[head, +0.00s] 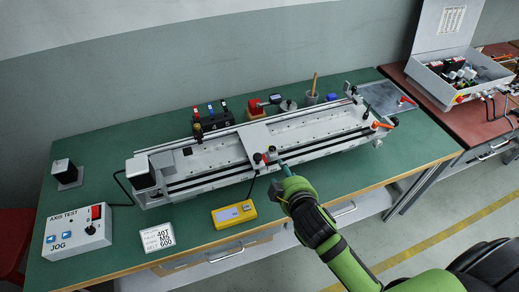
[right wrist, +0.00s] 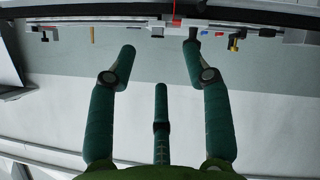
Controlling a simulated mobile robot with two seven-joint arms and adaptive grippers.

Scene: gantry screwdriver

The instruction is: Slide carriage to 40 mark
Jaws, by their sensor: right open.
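The gantry axis (head: 210,152) lies across the green bench, with long rails running from lower left to upper right. Its grey carriage (head: 258,140) spans the rails near the middle, with a small red and dark knob at its front edge. I cannot read scale marks or the 40 mark. My right gripper (head: 284,170) is open, with its fingers just right of the carriage's front end; contact is unclear. In the right wrist view, its green fingers (right wrist: 160,55) are spread, with nothing seen between them. My left gripper is not in view.
An AXIS TEST box (head: 72,236), a white card (head: 157,237) and a yellow meter (head: 234,214) lie in front of the axis. Several small tools and a cup (head: 311,97) stand behind it. An open grey case (head: 440,80) sits on the red bench at right.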

